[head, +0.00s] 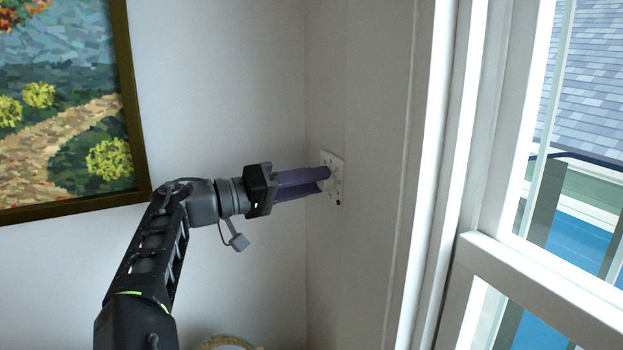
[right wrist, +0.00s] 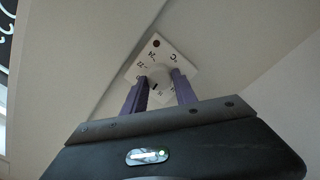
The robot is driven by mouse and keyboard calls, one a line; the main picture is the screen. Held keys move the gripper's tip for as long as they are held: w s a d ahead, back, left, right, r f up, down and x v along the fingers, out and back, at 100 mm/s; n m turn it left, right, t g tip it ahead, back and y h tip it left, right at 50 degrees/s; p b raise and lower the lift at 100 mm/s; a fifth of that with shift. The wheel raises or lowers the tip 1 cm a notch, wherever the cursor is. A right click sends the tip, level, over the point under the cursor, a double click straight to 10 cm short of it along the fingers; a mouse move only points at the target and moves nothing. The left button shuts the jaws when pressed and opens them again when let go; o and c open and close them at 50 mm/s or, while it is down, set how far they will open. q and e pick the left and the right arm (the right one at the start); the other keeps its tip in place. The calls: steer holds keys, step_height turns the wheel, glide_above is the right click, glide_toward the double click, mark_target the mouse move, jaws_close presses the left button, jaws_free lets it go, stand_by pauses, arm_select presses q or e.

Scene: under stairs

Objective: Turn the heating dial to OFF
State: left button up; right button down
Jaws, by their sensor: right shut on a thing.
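The heating dial's white plate (head: 337,170) is fixed on the wall beside the window frame. In the right wrist view the plate (right wrist: 160,53) shows small dark markings around its edge and a dark round spot near its top corner. My right gripper (head: 322,179) reaches it from the left, its purple fingers shut on the dial's knob. In the right wrist view the fingers (right wrist: 160,84) stand on either side of the plate's middle, and they partly hide the knob. I cannot read which mark the knob points to. My left gripper is not in view.
A framed landscape painting (head: 70,95) hangs on the wall at the left. A white window frame (head: 470,150) fills the right side. A round, pale-rimmed object (head: 228,342) shows at the bottom edge. The wall around the dial is clear.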

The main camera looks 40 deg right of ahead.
steer(key=n+t+p, duration=0.1)
steer(key=n+p, duration=0.1)
steer(key=n, duration=2.1)
steer(key=shift+s+f, duration=0.1)
steer(key=shift+f, duration=0.05)
steer(key=shift+n, duration=0.3)
steer(key=c, duration=1)
jaws_free()
steer(key=shift+a, duration=0.15)
steer(key=v, duration=0.7)
steer(key=shift+a, duration=0.3)
